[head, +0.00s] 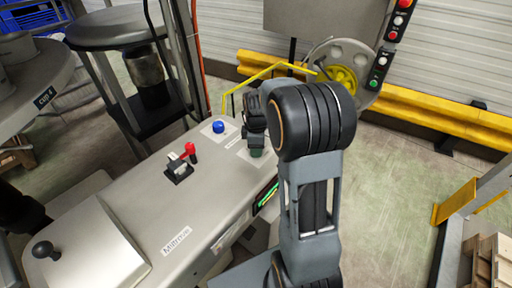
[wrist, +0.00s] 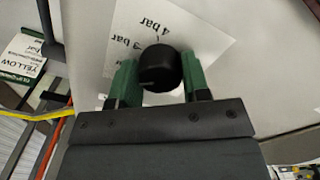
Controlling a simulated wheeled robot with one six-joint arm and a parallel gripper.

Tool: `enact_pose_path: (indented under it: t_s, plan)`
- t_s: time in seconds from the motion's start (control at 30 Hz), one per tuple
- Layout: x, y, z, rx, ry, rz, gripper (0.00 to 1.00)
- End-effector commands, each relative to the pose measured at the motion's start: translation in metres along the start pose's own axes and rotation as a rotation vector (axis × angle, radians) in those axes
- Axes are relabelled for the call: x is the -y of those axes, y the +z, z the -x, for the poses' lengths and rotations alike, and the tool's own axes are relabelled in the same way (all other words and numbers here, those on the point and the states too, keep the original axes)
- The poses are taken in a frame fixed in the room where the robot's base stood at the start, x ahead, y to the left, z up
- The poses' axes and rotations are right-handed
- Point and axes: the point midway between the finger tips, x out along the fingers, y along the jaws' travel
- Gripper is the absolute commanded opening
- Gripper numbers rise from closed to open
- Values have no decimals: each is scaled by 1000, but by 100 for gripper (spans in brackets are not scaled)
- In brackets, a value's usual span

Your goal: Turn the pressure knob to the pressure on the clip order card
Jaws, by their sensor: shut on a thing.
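The black pressure knob (wrist: 160,65) stands on a white dial plate (wrist: 205,38) in the wrist view. The plate shows "3 bar" and "4 bar" and the print appears turned over; other marks are hidden by my gripper. A faint line shows on the knob's lower left, too unclear to read as a setting. My gripper (wrist: 159,80) has its green fingers on both sides of the knob, shut on it. In the head view my gripper (head: 256,148) is at the panel's far end and hides the knob. A white card (wrist: 24,58) reads "YELLOW" and "bar"; its number is not legible.
The grey machine top (head: 200,210) carries a blue button (head: 218,127), a red-handled lever (head: 190,152) and a black ball knob (head: 42,249). A yellow rail (head: 425,112) and a reel (head: 343,72) stand behind.

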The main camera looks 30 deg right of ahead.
Motion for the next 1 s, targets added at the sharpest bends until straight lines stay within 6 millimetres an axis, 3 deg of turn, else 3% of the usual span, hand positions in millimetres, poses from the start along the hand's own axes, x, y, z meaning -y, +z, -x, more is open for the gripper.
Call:
enact_pose_path:
  t_s: [0.7,0.73,1.0]
  plan:
    - [2,0,-1,1,-6,70,19]
    - [2,0,-1,1,-6,70,44]
    - [1,0,-1,0,-3,69,68]
